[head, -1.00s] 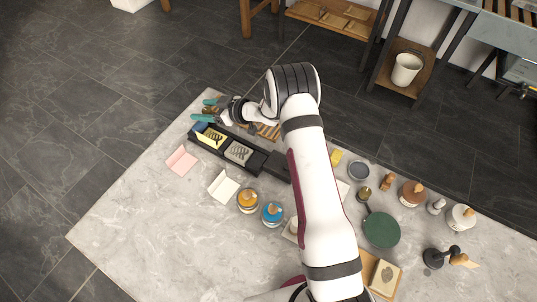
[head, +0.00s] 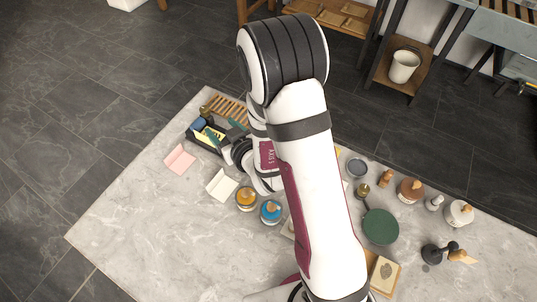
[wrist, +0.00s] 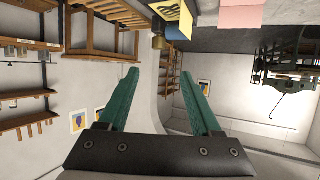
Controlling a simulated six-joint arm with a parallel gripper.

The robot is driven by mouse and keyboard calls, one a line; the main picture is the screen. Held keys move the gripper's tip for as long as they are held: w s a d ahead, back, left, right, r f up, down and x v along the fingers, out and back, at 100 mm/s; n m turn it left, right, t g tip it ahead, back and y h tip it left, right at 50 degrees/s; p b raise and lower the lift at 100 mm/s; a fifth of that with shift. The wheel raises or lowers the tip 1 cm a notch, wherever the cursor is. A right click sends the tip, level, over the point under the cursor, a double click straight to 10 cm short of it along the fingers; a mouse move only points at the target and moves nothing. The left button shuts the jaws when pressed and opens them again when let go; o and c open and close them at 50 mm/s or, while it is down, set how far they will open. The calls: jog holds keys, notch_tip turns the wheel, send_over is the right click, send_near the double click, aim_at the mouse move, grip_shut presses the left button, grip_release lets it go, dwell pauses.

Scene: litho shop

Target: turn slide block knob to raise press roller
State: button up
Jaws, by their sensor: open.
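My gripper (head: 221,127) is over the black tray at the table's far left corner, partly hidden behind my own arm. In the wrist view its two teal fingers (wrist: 160,74) are spread well apart with nothing between them. I cannot pick out a slide block, its knob or a press roller with certainty in either view. A dark machine-like frame (wrist: 283,72) shows upside down at the right of the wrist view, apart from the fingers; I cannot tell whether it is the press.
Pink paper (head: 180,159), white paper (head: 222,186), an orange jar (head: 246,198) and a blue jar (head: 271,211) lie nearby. A green disc (head: 381,227) is at right. The table's left front is clear.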

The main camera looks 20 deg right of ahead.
jog(key=s+d+r+m+g+h, duration=0.2)
jog(key=s+d+r+m+g, duration=0.15)
jog(key=s, duration=0.35)
jog(key=s+d+r+m+g+h, duration=0.25)
jog(key=s+d+g, duration=0.25)
jog(key=s, duration=0.3)
jog(key=s+a+r+m+g+y, duration=0.1)
jog(key=s+r+g, duration=0.1)
jog(key=s, duration=0.6)
jog(key=s+a+r+m+g+y, duration=0.1)
jog(key=s+r+m+g, duration=0.1)
jog(key=s, duration=0.5)
jog(key=shift+s+a+r, duration=0.35)
jog(key=shift+a+r, duration=0.05)
jog(key=shift+r, duration=0.15)
